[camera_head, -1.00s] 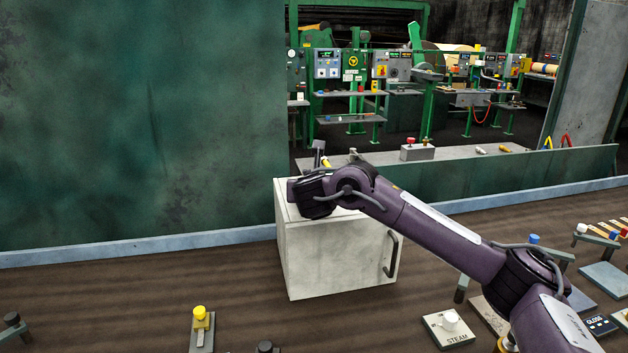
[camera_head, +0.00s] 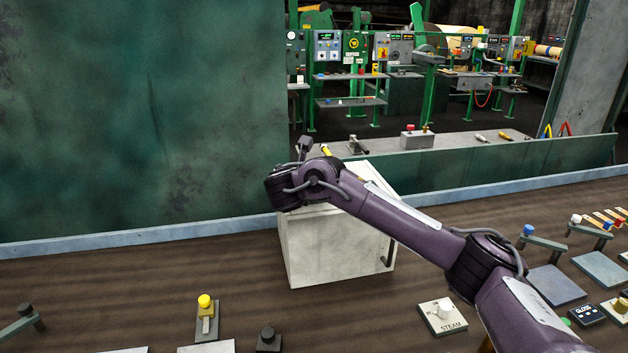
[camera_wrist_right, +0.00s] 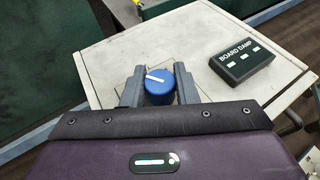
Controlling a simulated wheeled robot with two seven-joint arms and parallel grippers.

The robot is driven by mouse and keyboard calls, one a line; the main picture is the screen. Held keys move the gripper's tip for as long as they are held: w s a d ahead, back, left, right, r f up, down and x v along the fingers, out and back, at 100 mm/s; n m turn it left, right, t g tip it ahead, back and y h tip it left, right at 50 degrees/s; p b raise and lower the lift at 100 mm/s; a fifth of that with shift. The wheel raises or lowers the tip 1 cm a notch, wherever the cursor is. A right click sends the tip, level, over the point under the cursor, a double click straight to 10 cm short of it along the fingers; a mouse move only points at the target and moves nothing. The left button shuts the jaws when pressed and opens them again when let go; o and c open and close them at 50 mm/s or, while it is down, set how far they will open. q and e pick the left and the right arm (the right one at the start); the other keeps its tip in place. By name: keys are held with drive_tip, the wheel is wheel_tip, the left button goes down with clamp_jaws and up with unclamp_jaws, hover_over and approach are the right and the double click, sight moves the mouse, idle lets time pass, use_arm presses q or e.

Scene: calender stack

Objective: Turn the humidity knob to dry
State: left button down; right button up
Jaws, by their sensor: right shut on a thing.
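The blue knob (camera_wrist_right: 158,86) has a white pointer line on its top and sits on top of a white cabinet (camera_wrist_right: 100,58). In the right wrist view my right gripper (camera_wrist_right: 158,84) is shut on it, one dark finger on each side. The pointer slants towards the upper left in that view. A dark box reading "BOARD DAMP" (camera_wrist_right: 240,65) lies on the cabinet right of the knob. In the head view my right arm reaches over the cabinet (camera_head: 335,245) from the right and hides the knob. My left gripper is not in view.
A STEAM plate with a white knob (camera_head: 443,315), a GLOSS box (camera_head: 586,315) and levers on plates stand right of the cabinet. A yellow-topped lever (camera_head: 205,312) stands at the front left. A green wall (camera_head: 140,120) rises behind the bench's left half.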

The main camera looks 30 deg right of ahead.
drive_tip(key=o, duration=1)
drive_tip(key=shift+s+a+r, duration=0.15)
drive_tip(key=shift+s+a, duration=0.15)
drive_tip(key=shift+a, duration=0.1)
drive_tip(key=v, duration=0.6)
drive_tip(key=shift+s+a+r, duration=0.2)
drive_tip(key=shift+s+r, duration=0.05)
drive_tip(key=shift+s, duration=0.05)
